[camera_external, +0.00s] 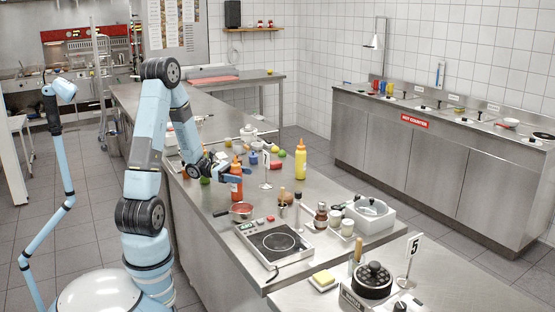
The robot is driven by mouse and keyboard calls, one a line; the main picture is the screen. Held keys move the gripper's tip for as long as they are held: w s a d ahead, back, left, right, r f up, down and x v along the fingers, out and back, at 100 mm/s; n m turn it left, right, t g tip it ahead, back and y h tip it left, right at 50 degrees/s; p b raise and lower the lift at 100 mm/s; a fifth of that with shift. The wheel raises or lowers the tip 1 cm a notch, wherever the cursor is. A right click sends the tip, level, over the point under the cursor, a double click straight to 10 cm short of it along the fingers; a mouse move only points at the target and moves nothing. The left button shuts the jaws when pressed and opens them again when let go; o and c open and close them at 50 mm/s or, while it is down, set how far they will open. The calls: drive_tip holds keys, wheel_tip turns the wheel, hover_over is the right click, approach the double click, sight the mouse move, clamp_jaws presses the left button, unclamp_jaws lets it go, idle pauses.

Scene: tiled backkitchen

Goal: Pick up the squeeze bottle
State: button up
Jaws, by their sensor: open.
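A red-orange squeeze bottle (236,184) stands upright on the steel counter (325,215). I cannot tell whether a finger touches the bottle. The arm's end partly hides the counter behind it.
Limes, lemons and small containers lie behind my gripper. In front are a small red pan (241,209), an induction hob (277,241), jars and a white appliance (369,214). A numbered sign (267,163) stands between the two bottles. Some counter right of the yellow bottle is bare.

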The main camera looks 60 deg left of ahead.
drive_tip(key=shift+c, duration=0.3)
drive_tip(key=c, duration=1.1)
drive_tip(key=shift+r, duration=0.1)
drive_tip(key=shift+r, duration=4.95)
